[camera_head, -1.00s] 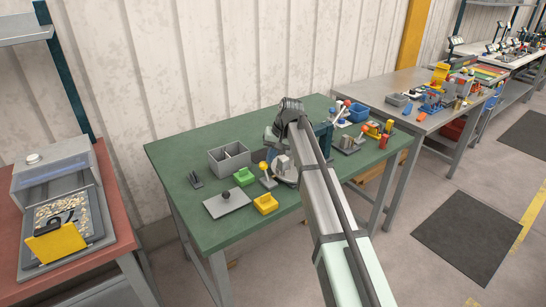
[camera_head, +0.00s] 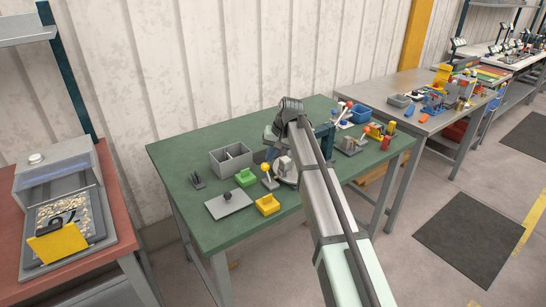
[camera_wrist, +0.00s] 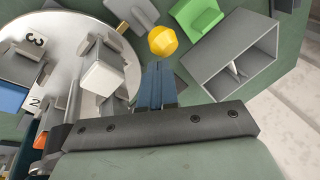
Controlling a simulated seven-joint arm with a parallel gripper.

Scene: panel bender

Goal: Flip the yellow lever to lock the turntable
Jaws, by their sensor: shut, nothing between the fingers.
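The yellow lever's round knob (camera_head: 264,167) stands on a thin grey stem on the green table, at the left edge of the turntable. In the wrist view the yellow knob (camera_wrist: 163,40) is just beyond my fingertips; I cannot tell whether they touch. The turntable (camera_wrist: 62,35) is a pale round disc with grey blocks on it and labels 2 and 3. It shows partly in the head view (camera_head: 285,173), where my arm covers much of it. My gripper (camera_wrist: 158,68) is shut and empty. The lever's lower part is hard to make out.
A grey two-part bin (camera_head: 231,158), a green block (camera_head: 245,177), a yellow block (camera_head: 267,204) and a grey plate (camera_head: 228,205) with a dark knob stand near the lever. The table's front left corner is clear. A blue bin (camera_head: 358,115) and several fixtures stand at right.

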